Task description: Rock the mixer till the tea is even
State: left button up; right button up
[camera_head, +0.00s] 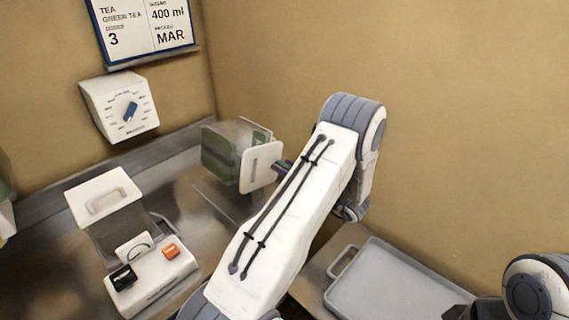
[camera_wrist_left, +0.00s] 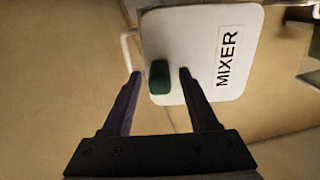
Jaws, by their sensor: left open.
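The mixer (camera_head: 221,151) is a clear box with green inside, at the back of the metal counter. Its white end plate (camera_head: 258,168) faces my left arm. In the left wrist view this plate (camera_wrist_left: 205,45) reads "MIXER" and carries a dark green knob (camera_wrist_left: 159,82). My left gripper (camera_wrist_left: 160,73) is open, with its dark purple fingers on either side of the knob and a gap visible at least on the right. In the head view the left gripper (camera_head: 283,169) is close to the plate, partly hidden by my arm. My right gripper cannot be made out.
A dial box (camera_head: 121,106) and a sign (camera_head: 146,25) are on the left wall. A white-lidded device (camera_head: 155,277) with black and orange buttons stands at the front left. A grey tray (camera_head: 385,285) lies at the lower right. Bare counter shows between device and mixer.

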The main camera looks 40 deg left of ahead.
pick_arm(q)
jog(key=shift+a, duration=0.35)
grip_shut()
dwell(1.2)
